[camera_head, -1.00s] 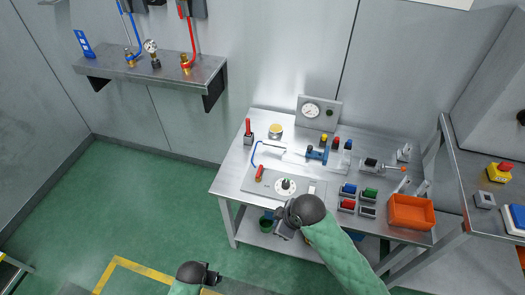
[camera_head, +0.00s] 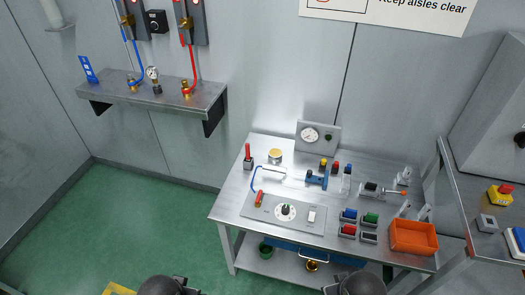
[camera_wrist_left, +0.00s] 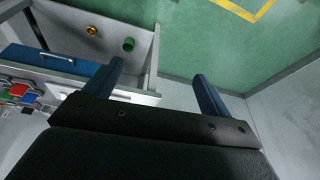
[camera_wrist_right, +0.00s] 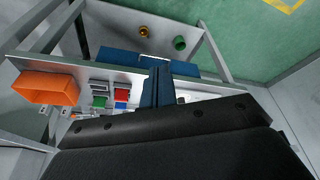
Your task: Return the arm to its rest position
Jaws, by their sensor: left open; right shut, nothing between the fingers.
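My left gripper shows at the bottom edge of the head view, left of the table, with its fingers mostly out of frame. In the left wrist view my left gripper (camera_wrist_left: 160,82) has its two blue fingers wide apart with nothing between them. My right gripper shows at the bottom edge of the head view, in front of the table's front edge. In the right wrist view my right gripper (camera_wrist_right: 155,75) has its fingers together and holds nothing. Both grippers are apart from the table's objects.
A wall shelf (camera_head: 205,97) is at left. Green floor (camera_head: 120,220) left of the bench is clear.

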